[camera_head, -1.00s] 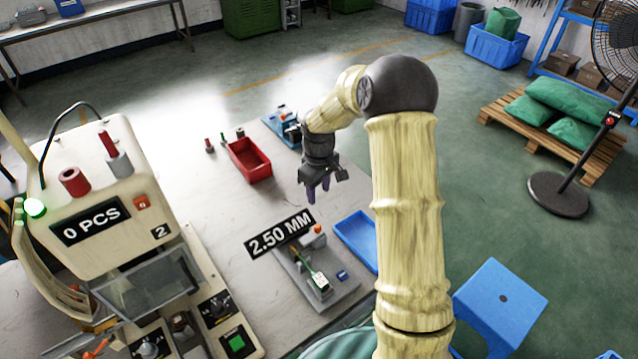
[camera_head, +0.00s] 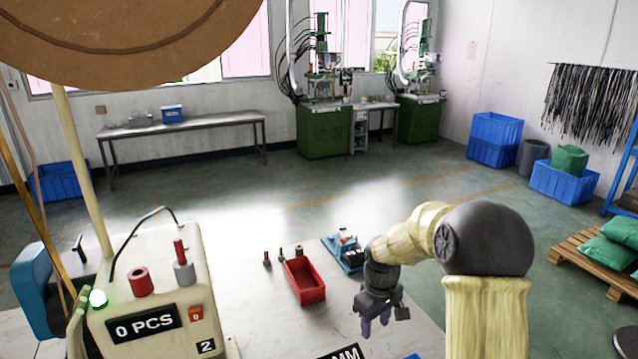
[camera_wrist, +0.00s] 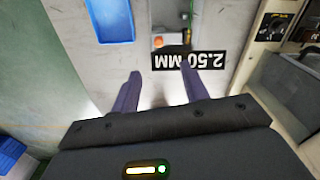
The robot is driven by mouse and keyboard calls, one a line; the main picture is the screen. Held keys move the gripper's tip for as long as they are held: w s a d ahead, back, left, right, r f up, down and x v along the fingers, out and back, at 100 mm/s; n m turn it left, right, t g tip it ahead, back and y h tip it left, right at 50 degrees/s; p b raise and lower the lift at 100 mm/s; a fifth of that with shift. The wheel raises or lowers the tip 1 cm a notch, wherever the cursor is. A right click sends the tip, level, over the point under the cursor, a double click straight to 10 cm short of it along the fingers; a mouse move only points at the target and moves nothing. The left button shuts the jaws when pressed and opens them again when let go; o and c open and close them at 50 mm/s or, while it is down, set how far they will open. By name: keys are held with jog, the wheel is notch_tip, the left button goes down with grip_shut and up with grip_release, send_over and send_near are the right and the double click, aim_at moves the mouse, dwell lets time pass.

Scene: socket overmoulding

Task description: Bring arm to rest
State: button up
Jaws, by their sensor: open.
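My gripper (camera_head: 375,325) hangs at the end of my arm above the right part of the white table (camera_head: 275,325), fingers pointing down. In the wrist view its two purple fingers (camera_wrist: 162,92) stand apart with nothing between them. It is open and empty. A black "2.50 MM" label (camera_wrist: 213,66) lies beyond the fingertips in the wrist view. In the head view only the label's top edge shows at the bottom.
A red bin (camera_head: 304,281) and a blue device (camera_head: 345,254) stand on the table near my gripper. A cream machine reading "0 PCS" (camera_head: 150,270) stands at left. A blue tray (camera_wrist: 110,18) shows in the wrist view. Beyond the table the floor is open.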

jog(key=s+r+m+t, duration=0.1)
jog(key=s+r+m, duration=0.1)
jog(key=s, duration=0.8)
jog(key=s+r+m+t, duration=0.1)
jog(key=s+m, duration=0.3)
jog(key=s, duration=0.6)
jog(key=shift+r+m, duration=0.35)
jog(key=shift+m, duration=0.05)
